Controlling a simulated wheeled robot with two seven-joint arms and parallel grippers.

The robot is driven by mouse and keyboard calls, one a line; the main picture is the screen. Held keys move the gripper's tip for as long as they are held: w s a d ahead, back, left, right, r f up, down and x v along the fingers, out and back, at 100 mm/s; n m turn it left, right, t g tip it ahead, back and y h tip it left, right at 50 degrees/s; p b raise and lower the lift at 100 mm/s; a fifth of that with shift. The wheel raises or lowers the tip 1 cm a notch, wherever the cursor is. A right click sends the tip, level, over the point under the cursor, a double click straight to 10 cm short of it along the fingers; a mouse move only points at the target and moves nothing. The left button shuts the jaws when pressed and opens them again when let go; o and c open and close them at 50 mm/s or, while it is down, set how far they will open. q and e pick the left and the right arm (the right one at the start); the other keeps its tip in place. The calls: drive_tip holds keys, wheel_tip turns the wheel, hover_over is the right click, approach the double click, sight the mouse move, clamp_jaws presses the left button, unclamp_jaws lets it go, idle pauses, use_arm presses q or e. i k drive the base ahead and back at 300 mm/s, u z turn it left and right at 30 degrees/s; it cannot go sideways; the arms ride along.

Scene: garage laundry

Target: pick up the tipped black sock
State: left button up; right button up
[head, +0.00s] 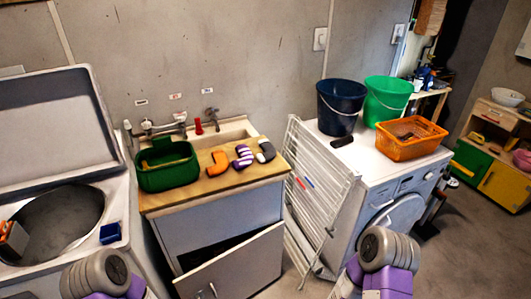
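A black sock (265,150) with a pale tip lies on the wooden countertop (222,181), near its right end. Just left of it lies a purple and white striped sock (242,156), and further left an orange sock (217,165). Nothing covers the black sock. Rounded grey and purple parts of my two arms show at the bottom edge, one at left and one right of centre. Both are well short of the counter. Neither gripper's fingers are in view.
A green basin (167,166) stands at the counter's left, before the sink taps. The cabinet door (234,264) hangs open below. A white drying rack (318,195) leans between counter and washing machine (385,190), which holds buckets and an orange basket (410,140).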

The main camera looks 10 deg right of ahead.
sight(270, 153)
drive_tip(key=z, duration=1.6)
drive_tip(key=i, duration=1.6)
drive_tip(key=u, duration=1.3)
